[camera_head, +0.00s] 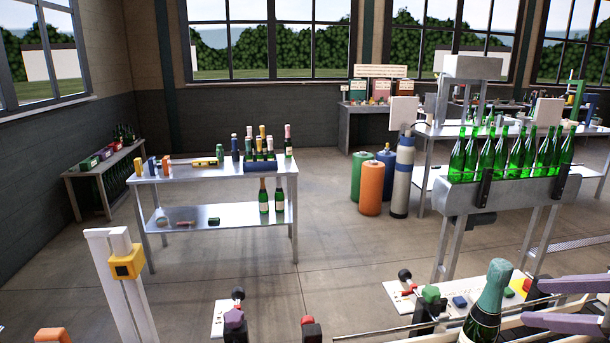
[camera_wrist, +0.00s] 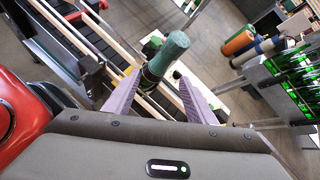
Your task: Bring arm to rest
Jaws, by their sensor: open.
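My gripper (camera_head: 532,303) shows at the lower right of the head view, with two lavender fingers spread apart. It also shows in the wrist view (camera_wrist: 159,77), open. A bottle with a dark green foil top (camera_head: 492,287) stands just left of the fingertips in the head view. In the wrist view, its foil-covered neck (camera_wrist: 168,52) appears just beyond and between the fingertips. The fingers do not appear closed on it; I cannot tell whether either touches it. The bottle's lower part is cut off or hidden.
A rack of green bottles (camera_head: 510,187) stands at the right. A metal table (camera_head: 212,173) with foiled bottles is at left centre. A white post with a yellow box (camera_head: 126,263) stands at front left. Gas cylinders (camera_head: 370,188) stand behind. The middle floor is clear.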

